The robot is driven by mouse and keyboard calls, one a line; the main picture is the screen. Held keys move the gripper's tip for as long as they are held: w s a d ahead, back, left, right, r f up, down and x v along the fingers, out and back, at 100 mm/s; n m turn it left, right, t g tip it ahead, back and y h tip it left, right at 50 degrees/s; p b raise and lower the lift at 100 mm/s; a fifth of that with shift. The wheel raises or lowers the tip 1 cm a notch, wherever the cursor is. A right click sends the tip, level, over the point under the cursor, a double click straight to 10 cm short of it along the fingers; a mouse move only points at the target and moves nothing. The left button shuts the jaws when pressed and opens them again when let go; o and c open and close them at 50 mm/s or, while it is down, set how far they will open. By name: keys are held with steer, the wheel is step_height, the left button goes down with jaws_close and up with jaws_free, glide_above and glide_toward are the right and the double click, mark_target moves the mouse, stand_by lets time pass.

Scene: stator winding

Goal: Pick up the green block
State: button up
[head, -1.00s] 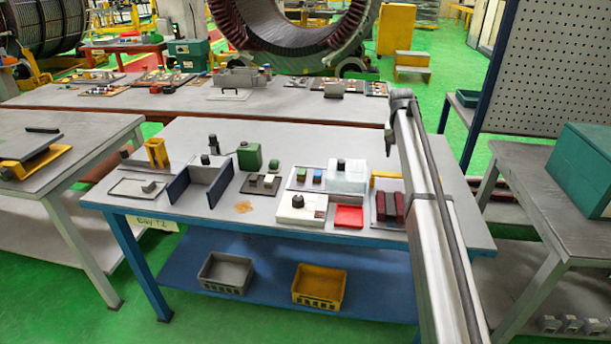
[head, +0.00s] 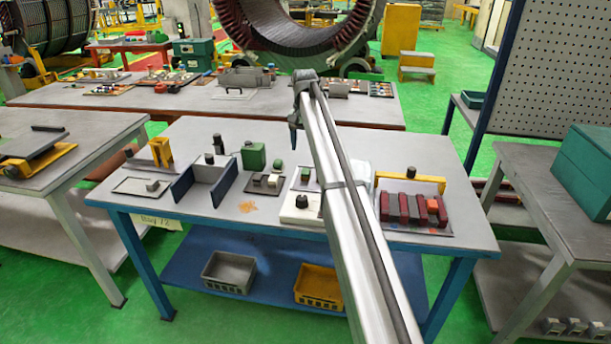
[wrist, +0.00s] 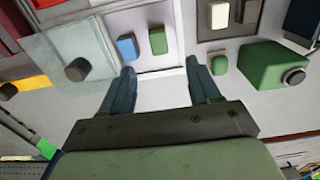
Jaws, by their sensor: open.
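A green block (wrist: 158,40) stands beside a blue block (wrist: 126,47) on a light tray. In the head view this green block (head: 305,174) is just left of my arm, and the blue one is hidden. A second small green block (wrist: 219,64) is by the dark tray; it also shows in the head view (head: 277,164). My gripper (wrist: 160,68) is open and empty. In the wrist view its fingertips lie just below the tray edge in the picture, with the first green block above the gap between them. In the head view my gripper (head: 294,138) hangs above the table's back half.
A clear box with a black knob (wrist: 77,69) is beside the light tray. Dark red blocks (head: 409,209) lie to the right of my arm.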

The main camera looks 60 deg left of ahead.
mark_target(306, 171)
step_height(306, 171, down, 11)
steer(key=shift+w+r, duration=0.1)
steer(key=shift+w, duration=0.05)
steer(key=c, duration=1.1)
steer(key=shift+c, duration=0.2)
